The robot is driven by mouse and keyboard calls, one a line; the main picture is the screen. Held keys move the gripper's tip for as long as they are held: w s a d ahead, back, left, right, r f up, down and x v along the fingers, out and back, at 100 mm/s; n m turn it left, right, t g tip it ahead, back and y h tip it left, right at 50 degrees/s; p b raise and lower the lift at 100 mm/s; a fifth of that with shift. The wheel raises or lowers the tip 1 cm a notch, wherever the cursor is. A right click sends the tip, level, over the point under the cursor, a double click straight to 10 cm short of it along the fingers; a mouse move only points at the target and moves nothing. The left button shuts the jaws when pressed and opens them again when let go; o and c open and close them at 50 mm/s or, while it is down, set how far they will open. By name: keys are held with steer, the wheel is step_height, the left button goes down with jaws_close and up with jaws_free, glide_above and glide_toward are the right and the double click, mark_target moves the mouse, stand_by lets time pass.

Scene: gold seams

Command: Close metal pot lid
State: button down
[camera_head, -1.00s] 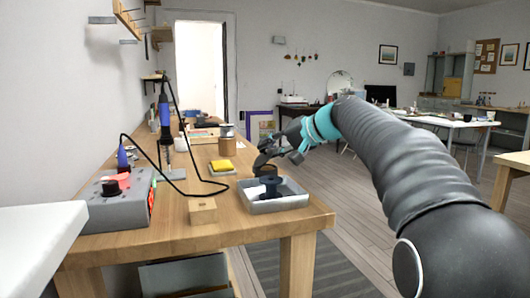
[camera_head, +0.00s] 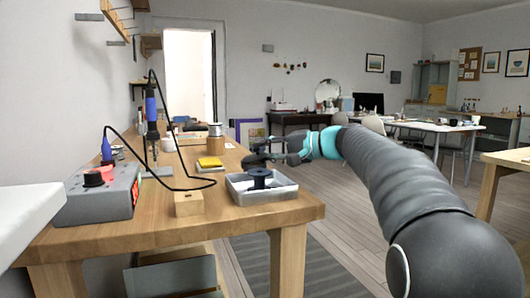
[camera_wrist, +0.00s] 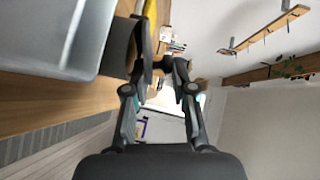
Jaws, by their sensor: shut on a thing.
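My gripper (camera_head: 262,158) is at the right edge of the workbench, just behind the grey tray, with its fingers pointing left. It is shut on the metal pot lid, a dark, thin shape whose outline merges with the fingers. In the wrist view my gripper (camera_wrist: 163,62) shows both fingers, with a dark rounded metal piece (camera_wrist: 147,45) against the left one. The pot body is mostly hidden behind the tray and fingers in the head view. I cannot tell whether the lid lies flat on the pot.
The grey tray (camera_head: 234,192) holding a dark spool (camera_head: 259,178) stands close in front of my gripper. A yellow sponge (camera_head: 210,162), wooden block (camera_head: 188,203) and soldering station (camera_head: 100,197) with a looping black cable are farther left. Open floor lies right of the bench.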

steer(key=shift+a+r, duration=0.1)
steer(key=shift+r, duration=0.05)
steer(key=c, duration=1)
jaws_free()
steer(key=shift+a, duration=0.1)
steer(key=shift+c, duration=0.2)
steer(key=shift+d, duration=0.2)
steer(key=shift+s+d, duration=0.15)
steer(key=shift+d, duration=0.1)
steer(key=shift+v, duration=3.65)
